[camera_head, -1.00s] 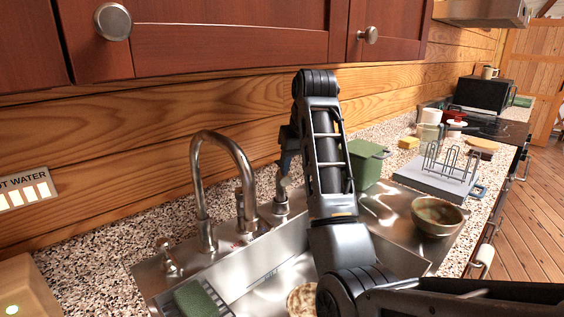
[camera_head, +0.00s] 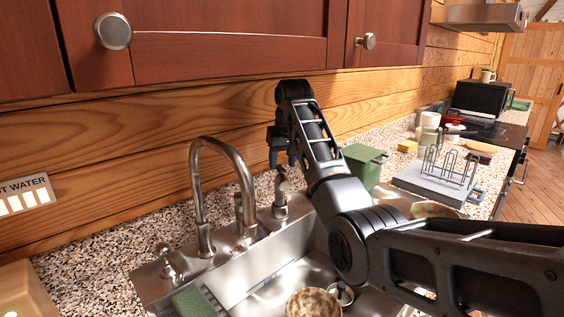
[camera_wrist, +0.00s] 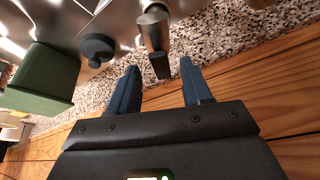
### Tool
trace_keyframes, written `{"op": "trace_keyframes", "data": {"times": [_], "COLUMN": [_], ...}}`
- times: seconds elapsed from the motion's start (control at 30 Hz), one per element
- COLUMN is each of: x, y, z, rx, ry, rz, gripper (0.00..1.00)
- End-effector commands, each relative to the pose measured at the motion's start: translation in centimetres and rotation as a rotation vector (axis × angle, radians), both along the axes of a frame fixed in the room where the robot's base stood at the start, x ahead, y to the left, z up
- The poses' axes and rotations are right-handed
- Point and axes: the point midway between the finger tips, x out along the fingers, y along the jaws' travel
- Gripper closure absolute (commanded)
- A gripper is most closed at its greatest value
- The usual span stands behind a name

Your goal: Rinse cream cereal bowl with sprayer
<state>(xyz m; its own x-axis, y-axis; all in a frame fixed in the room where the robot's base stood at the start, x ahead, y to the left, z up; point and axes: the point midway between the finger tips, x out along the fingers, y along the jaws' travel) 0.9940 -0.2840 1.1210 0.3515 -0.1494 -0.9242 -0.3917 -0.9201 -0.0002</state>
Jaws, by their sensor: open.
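The sprayer (camera_head: 281,190) stands upright in its holder at the back of the sink, right of the faucet. It also shows in the wrist view (camera_wrist: 154,32), pointing down toward the gap between my fingers. My gripper (camera_head: 281,160) is open and empty, just above the sprayer in the head view; in the wrist view its blue fingertips (camera_wrist: 160,65) flank the dark end of the sprayer, and no grip is visible. A cream bowl with brown mottling (camera_head: 313,304) sits in the sink basin, cut by the bottom edge. Whether its inside is dirty cannot be told.
The curved faucet (camera_head: 197,190) stands left of the sprayer. A green bin (camera_head: 364,165) stands to its right. A second bowl (camera_head: 430,209), greenish, is mostly hidden behind my arm. A grey rack (camera_head: 440,178) stands on the counter. Red cabinets (camera_head: 230,35) hang above.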

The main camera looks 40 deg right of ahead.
Motion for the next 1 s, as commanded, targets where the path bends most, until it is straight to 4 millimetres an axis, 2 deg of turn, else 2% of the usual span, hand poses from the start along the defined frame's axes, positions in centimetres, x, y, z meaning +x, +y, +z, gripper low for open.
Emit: {"op": "trace_keyframes", "data": {"times": [0.2, 0.5, 1.0], "x": [0.5, 0.6, 0.6], "y": [-0.2, -0.2, -0.2], "z": [-1.4, -1.7, -1.6], "rx": [0.0, 0.0, 0.0], "ry": [0.0, 0.0, 0.0], "rz": [0.0, 0.0, 0.0], "gripper": [0.51, 0.52, 1.0]}}
